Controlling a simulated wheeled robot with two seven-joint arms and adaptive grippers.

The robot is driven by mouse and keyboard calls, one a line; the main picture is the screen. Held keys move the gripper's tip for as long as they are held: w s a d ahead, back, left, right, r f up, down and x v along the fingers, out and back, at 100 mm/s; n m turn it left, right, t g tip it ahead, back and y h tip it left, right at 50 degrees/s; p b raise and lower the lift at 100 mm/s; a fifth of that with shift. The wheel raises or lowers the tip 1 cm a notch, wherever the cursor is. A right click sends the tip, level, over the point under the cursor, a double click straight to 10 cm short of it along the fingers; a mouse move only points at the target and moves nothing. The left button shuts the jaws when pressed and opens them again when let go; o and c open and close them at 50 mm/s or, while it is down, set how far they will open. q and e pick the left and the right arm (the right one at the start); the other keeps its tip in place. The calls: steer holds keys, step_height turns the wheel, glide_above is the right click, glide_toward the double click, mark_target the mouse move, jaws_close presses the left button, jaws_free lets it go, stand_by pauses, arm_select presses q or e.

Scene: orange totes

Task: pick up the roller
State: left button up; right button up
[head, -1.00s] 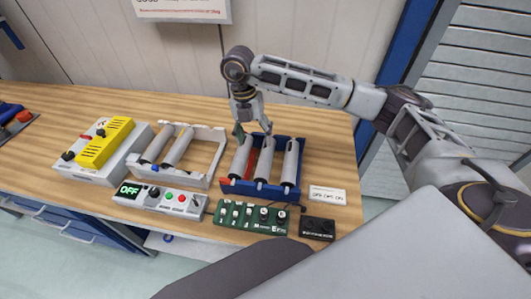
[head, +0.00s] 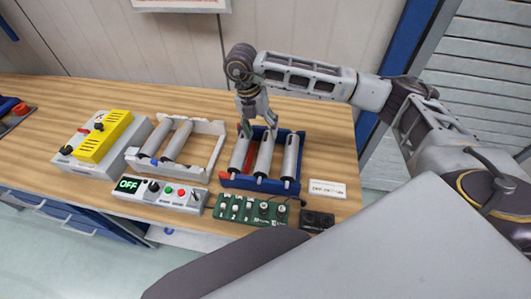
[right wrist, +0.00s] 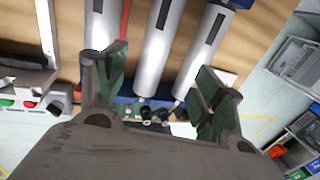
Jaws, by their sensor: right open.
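Three grey rollers lie side by side in a blue tray (head: 231,182): a left one (head: 239,154), a middle one (head: 263,156) and a right one (head: 291,158). My right gripper (head: 258,127) is open and empty over the far end of the left and middle rollers. In the right wrist view, its green-padded fingers (right wrist: 160,92) are spread, with the middle roller (right wrist: 158,50) showing between them and the right roller (right wrist: 201,50) close by. I cannot tell its exact height above them. Two more rollers (head: 177,142) lie in a white tray (head: 213,150). My left gripper is not in view.
A yellow-topped box (head: 103,138) stands at left. A control box with an OFF display (head: 129,184), a green switch board (head: 248,208) and a small black box (head: 317,220) line the front edge. A white label card (head: 327,188) lies right of the blue tray. The wooden table behind is clear.

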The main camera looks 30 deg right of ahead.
mark_target(264, 149)
steer(key=shift+s+d+f+p, duration=0.1)
steer(key=shift+d+f+p, duration=0.05)
steer(key=shift+f, duration=0.8)
steer(key=shift+s+d+f+p, duration=0.1)
steer(key=shift+s+d+f, duration=0.05)
steer(key=shift+f, duration=0.8)
steer(key=shift+s+d+f+p, duration=0.1)
steer(key=shift+d+f+p, duration=0.05)
steer(key=shift+f, duration=0.8)
steer(key=shift+f+p, duration=0.4)
steer(key=shift+f, duration=0.4)
step_height(264, 149, down, 3)
steer(key=shift+d+r+p, duration=0.1)
steer(key=shift+r+p, duration=0.1)
steer(key=shift+p, duration=0.2)
steer(key=shift+s+f, duration=0.1)
steer(key=shift+f, duration=0.45)
steer(key=c, duration=1.4)
steer(key=shift+r, duration=0.1)
